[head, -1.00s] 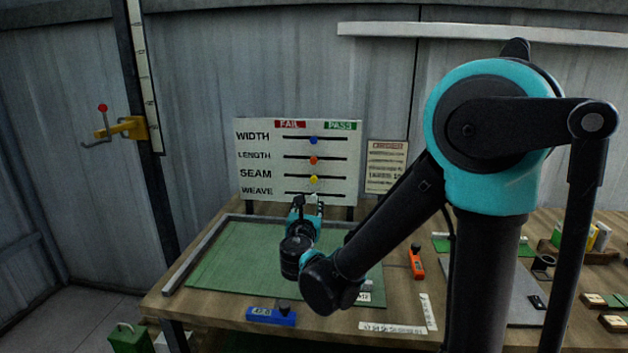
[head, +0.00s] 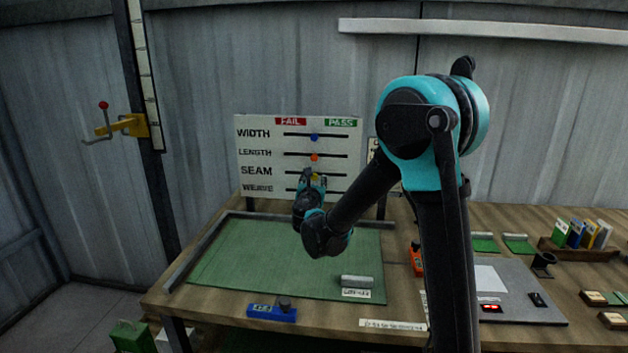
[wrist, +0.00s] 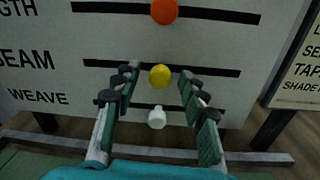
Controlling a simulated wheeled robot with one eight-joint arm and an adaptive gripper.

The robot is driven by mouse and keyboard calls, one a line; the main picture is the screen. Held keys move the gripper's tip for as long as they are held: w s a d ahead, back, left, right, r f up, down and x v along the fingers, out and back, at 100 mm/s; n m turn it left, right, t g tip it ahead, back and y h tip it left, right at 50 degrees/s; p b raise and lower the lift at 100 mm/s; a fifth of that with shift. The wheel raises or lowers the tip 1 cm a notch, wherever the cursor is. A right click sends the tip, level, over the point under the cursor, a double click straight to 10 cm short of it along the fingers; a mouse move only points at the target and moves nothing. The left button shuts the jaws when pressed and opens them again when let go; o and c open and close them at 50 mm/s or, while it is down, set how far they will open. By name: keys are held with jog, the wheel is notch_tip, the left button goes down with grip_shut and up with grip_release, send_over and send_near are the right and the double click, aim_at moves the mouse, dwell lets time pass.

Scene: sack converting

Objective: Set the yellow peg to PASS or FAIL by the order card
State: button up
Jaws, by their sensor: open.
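The white board (head: 262,158) stands at the back of the bench, with FAIL in red and PASS in green along its top. The yellow peg (wrist: 160,76) sits in the SEAM slot, near mid-slot; in the head view (head: 318,177) it is partly hidden by my gripper (head: 308,182). In the wrist view, my gripper (wrist: 158,90) is open, its fingers either side of the yellow peg with gaps showing; contact is not visible. The order card (wrist: 296,72) is cut off at right in the wrist view, and mostly hidden behind my arm in the head view.
The orange peg (wrist: 164,11) is in the slot above and the white peg (wrist: 157,117) in the WEAVE slot below, close to my fingers. The blue peg (head: 314,137) is in the WIDTH slot. A green mat (head: 250,265) lies before the board, with a grey roll (head: 357,281) on it.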

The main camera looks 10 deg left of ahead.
jog(key=shift+w, duration=0.2)
grip_shut()
dwell(0.4)
